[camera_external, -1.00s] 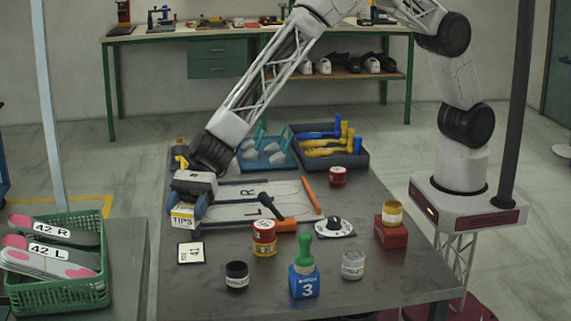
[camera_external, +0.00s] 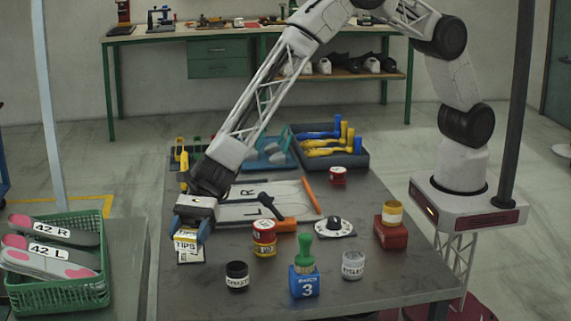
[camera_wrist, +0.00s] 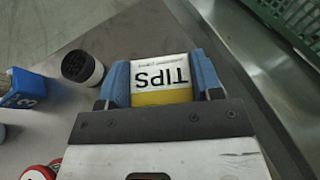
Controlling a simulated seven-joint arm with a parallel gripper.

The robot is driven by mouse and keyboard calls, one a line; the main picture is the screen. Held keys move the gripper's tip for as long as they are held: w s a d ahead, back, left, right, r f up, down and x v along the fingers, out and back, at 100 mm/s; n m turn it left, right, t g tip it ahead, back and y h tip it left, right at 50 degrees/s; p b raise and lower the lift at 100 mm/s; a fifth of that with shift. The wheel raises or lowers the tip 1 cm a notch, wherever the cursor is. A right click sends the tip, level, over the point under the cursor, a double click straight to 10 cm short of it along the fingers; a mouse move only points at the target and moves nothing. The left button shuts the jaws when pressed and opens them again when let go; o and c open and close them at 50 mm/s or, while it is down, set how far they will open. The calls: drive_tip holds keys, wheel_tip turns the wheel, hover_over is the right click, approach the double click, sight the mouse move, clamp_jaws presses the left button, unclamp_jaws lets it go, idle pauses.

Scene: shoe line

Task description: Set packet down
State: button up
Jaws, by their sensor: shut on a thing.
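In the wrist view the packet (camera_wrist: 161,80) sits between the two blue fingers of my gripper (camera_wrist: 162,82). A white card (camera_external: 191,257) lies on the table just below the packet in the external view, and the packet overlaps part of it there. I cannot tell whether the packet touches the card or the table.
A black jar (camera_external: 237,276) and stacked red and yellow jars (camera_external: 264,238) stand to the right. A blue block with a green-handled stamp (camera_external: 304,280) is farther right. A green basket (camera_external: 60,290) of insoles stands left, past a gap. The table's front left corner looks bare.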

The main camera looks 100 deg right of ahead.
sight(190, 249)
drive_tip(key=shift+f, duration=1.85)
drive_tip(key=shift+f, duration=0.4)
drive_tip(key=o, duration=1)
drive_tip(key=shift+r, duration=0.1)
drive_tip(key=shift+r, duration=0.25)
drive_tip(key=shift+s+d+r, duration=0.1)
drive_tip(key=shift+d+r, duration=0.05)
drive_tip(key=shift+d, duration=0.1)
drive_tip(key=v, duration=1.1)
drive_tip(key=shift+s+d, duration=0.1)
drive_tip(key=shift+d, duration=0.1)
